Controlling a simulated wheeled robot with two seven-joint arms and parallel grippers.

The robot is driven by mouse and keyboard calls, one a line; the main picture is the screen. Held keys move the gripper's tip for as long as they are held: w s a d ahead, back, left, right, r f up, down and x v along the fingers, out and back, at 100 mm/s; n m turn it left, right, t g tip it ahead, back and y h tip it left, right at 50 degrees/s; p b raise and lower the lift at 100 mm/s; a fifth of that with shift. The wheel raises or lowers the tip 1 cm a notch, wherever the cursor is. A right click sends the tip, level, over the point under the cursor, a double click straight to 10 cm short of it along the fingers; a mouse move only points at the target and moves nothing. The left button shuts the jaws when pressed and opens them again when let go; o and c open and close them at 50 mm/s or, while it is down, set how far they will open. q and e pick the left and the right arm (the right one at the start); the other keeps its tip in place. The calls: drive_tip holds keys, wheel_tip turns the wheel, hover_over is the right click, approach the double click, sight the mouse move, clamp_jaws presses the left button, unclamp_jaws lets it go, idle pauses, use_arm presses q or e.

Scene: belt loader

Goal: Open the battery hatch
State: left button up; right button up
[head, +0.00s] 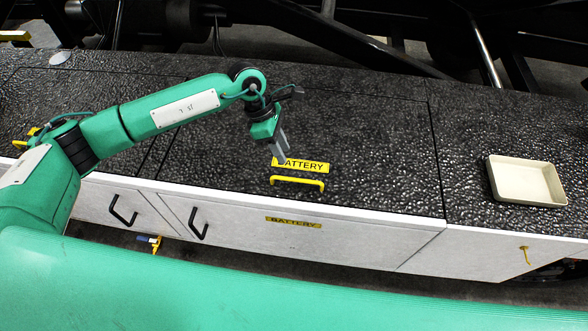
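The battery hatch (370,150) is a dark, rough-textured lid panel in the top of the long cabinet, and it lies flat and shut. It carries a yellow BATTERY label (312,167) and a yellow bar handle (298,181) near its front edge. My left gripper (279,155) hangs over the hatch with grey fingers pointing down, just behind the handle and beside the label's left end. It appears apart from the handle. The fingers overlap in this view, so their opening is unclear. My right gripper is out of the picture.
A beige tray (527,181) sits on the cabinet top at the right. The white front has a second BATTERY label (293,222), black door handles (198,224) and a yellow latch (525,254). Dark beams and pipes (360,38) run behind the cabinet.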

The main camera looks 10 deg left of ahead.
sight(297, 179)
use_arm(q)
drive_tip(key=p+x, duration=0.2)
drive_tip(key=x, duration=0.5)
drive_tip(key=shift+d+f, duration=0.2)
drive_tip(key=shift+f, duration=0.15)
drive_tip(key=shift+s+d+f, duration=0.15)
drive_tip(key=shift+d+f, duration=0.05)
drive_tip(key=shift+f, duration=0.5)
clamp_jaws()
